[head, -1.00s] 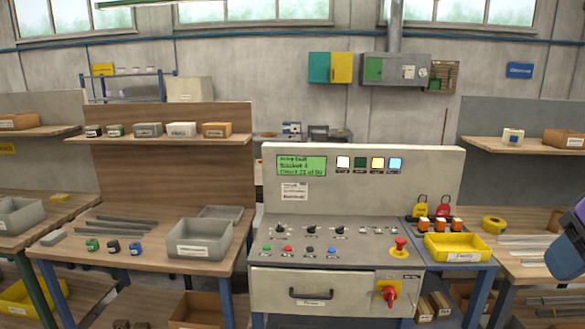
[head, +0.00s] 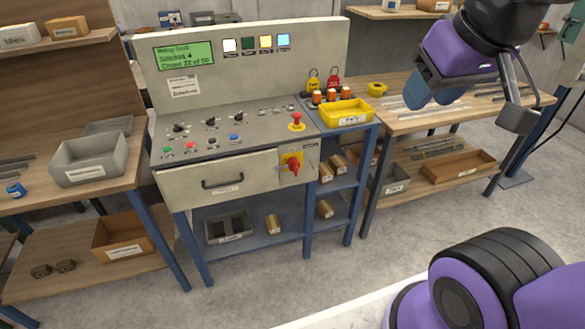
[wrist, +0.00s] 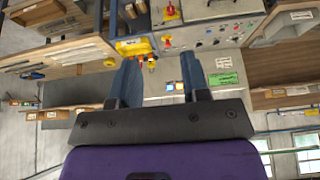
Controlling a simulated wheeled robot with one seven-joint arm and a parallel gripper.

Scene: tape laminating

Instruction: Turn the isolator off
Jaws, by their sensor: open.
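The isolator is a red rotary handle (head: 293,166) on a yellow plate, on the right of the machine's front panel in the head view. It also shows small at the top of the wrist view (wrist: 171,12). Which position the handle points to is too small to read. My gripper (wrist: 158,78) is open and empty in the wrist view, its two blue fingers apart. In the head view my gripper (head: 432,88) is at the upper right, above the right bench, well away from the isolator and to its right.
A red mushroom button (head: 296,120) stands on the console above the isolator. A drawer (head: 222,182) is left of it. A yellow tray (head: 345,112) and padlocks (head: 333,80) are to the right. The floor (head: 330,265) before the machine is clear.

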